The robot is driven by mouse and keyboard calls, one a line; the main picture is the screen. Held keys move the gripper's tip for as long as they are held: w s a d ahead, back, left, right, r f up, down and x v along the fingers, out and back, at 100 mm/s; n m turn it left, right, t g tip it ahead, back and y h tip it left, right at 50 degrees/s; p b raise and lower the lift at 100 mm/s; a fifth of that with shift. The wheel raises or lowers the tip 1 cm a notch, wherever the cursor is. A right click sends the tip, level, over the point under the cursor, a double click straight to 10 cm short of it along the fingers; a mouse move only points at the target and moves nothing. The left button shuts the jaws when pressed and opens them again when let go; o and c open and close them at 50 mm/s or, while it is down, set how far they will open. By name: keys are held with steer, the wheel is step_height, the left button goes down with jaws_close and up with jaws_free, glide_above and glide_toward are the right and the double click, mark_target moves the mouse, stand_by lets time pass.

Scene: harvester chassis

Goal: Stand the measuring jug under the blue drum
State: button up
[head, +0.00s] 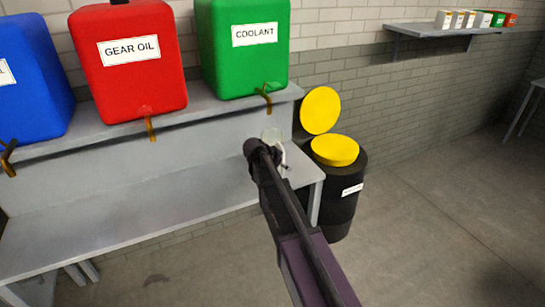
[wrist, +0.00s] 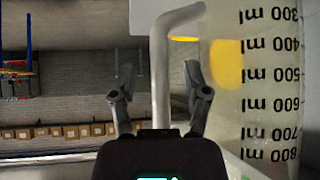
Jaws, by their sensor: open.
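The clear measuring jug (head: 271,134) stands on the lower bench below the green coolant drum (head: 243,60), mostly hidden behind my arm in the head view. In the wrist view its scaled wall (wrist: 268,85) fills the right side, upside down. Its pale handle (wrist: 160,60) runs between the two fingers of my gripper (wrist: 158,80), which are open with gaps on both sides. In the head view my gripper (head: 277,157) is at the jug. The blue drum (head: 35,80) stands at the far left of the upper shelf, with a brown tap (head: 8,158) in front.
The red gear oil drum (head: 135,65) stands between the blue and green drums, its tap (head: 150,128) overhanging. The lower bench (head: 100,225) is clear to the left. A black bin with a yellow lid (head: 335,190) stands just right of the bench end.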

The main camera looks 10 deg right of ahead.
jaws_close()
steer(key=shift+r, duration=0.15)
stand_by(0.5)
step_height(320, 180, up, 4)
steer(key=p, duration=0.4)
steer(key=s+p, duration=0.1)
steer(key=s, duration=1.5)
steer(key=shift+r, duration=0.35)
